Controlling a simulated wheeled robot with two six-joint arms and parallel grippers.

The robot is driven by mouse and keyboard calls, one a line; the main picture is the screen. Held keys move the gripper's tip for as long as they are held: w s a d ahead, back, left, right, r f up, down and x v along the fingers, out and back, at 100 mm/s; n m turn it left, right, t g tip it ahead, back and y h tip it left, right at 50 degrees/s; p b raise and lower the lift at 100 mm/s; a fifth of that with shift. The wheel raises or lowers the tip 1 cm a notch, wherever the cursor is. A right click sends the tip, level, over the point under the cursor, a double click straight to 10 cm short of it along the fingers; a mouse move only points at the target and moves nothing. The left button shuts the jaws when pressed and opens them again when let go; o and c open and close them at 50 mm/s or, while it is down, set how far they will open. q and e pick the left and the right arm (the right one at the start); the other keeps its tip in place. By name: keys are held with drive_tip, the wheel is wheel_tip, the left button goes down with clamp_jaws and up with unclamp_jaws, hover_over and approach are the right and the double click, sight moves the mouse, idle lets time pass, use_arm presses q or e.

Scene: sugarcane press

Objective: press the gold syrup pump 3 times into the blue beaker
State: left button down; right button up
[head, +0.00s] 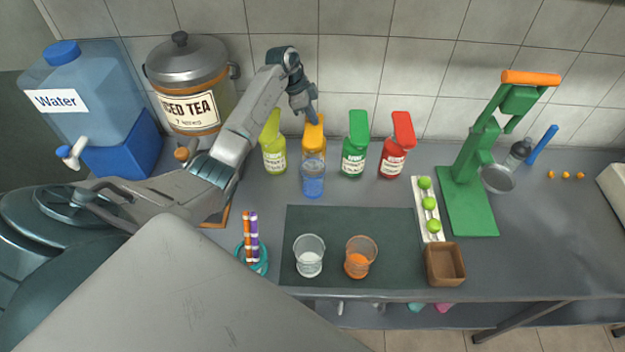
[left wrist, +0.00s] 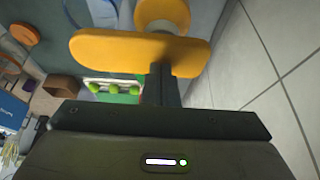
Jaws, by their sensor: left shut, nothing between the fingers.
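The gold syrup pump (head: 315,132) stands at the back in the row of bottles, its lower part hidden by the beaker. Its flat gold head (left wrist: 140,52) fills the upper middle of the left wrist view. The blue beaker (head: 313,182), a clear glass with blue in it, stands right in front of the gold bottle. My left gripper (head: 313,118) is shut and empty, fingers pointing down at the gold pump's head. Its dark fingers (left wrist: 161,80) overlap the head's edge in the left wrist view; I cannot tell whether they touch. My right gripper is not in view.
A yellow-green pump (head: 274,150) stands close on the left, green (head: 354,150) and red (head: 396,152) pumps on the right. A clear beaker (head: 309,260) and an orange beaker (head: 359,262) stand on the dark mat (head: 390,225). A green press (head: 470,185) stands farther right.

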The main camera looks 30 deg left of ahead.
use_arm(q)
drive_tip(key=shift+r+p, duration=1.5)
drive_tip(key=shift+r, duration=0.3)
drive_tip(key=shift+r, duration=0.1)
wheel_tip(320, 180, up, 6)
drive_tip(key=shift+f, duration=0.1)
